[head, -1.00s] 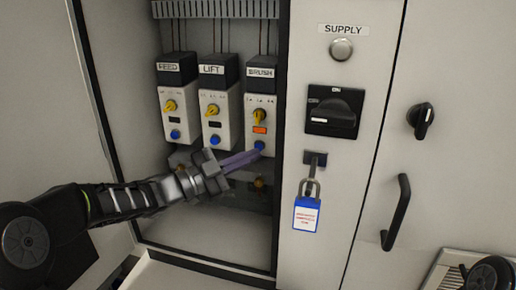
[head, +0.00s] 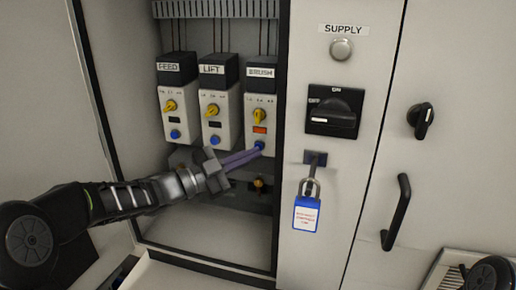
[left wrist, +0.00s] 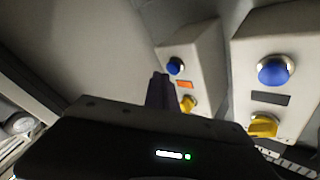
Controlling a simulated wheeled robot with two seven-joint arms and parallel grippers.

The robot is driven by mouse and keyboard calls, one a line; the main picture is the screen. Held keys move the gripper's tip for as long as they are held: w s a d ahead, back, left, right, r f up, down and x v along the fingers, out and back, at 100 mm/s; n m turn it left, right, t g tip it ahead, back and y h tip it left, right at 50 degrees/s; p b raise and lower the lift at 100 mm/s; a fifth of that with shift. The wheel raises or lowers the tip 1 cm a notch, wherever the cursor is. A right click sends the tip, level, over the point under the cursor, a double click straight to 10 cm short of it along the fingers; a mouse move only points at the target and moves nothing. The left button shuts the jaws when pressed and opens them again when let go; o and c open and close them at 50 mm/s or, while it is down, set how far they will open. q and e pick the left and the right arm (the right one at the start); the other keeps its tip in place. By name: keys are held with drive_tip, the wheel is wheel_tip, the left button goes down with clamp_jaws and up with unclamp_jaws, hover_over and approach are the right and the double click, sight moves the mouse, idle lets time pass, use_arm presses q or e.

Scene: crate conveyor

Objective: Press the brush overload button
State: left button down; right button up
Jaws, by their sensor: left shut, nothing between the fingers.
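The BRUSH unit (head: 259,105) is the rightmost of three relay units in the open cabinet. It has a yellow knob, a lit-looking orange window (head: 260,130) and a blue button (head: 260,146) at its bottom. My left gripper (head: 259,149) is shut and empty, its purple-grey fingertips right at the blue button's lower edge. In the left wrist view the units appear upside down; the fingers (left wrist: 160,91) point up just left of the brush unit's blue button (left wrist: 176,66). I cannot tell whether the tips touch it. My right gripper is not in view.
The LIFT unit (head: 215,116) and FEED unit (head: 172,112) stand to the left, each with a blue button. Right of the opening are the SUPPLY lamp (head: 341,49), a black rotary switch (head: 333,111) and a blue padlock (head: 307,213). A door handle (head: 397,212) is farther right.

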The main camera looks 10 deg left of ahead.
use_arm(q)
drive_tip(key=shift+w, duration=0.6)
idle(0.7)
drive_tip(key=shift+s, duration=0.8)
drive_tip(key=shift+s+b, duration=0.15)
drive_tip(key=shift+b, duration=0.15)
drive_tip(key=s, duration=0.2)
drive_tip(key=s+b, duration=0.1)
drive_tip(key=s, duration=0.1)
drive_tip(key=shift+s+a, duration=0.2)
drive_tip(key=shift+s, duration=0.2)
idle(0.5)
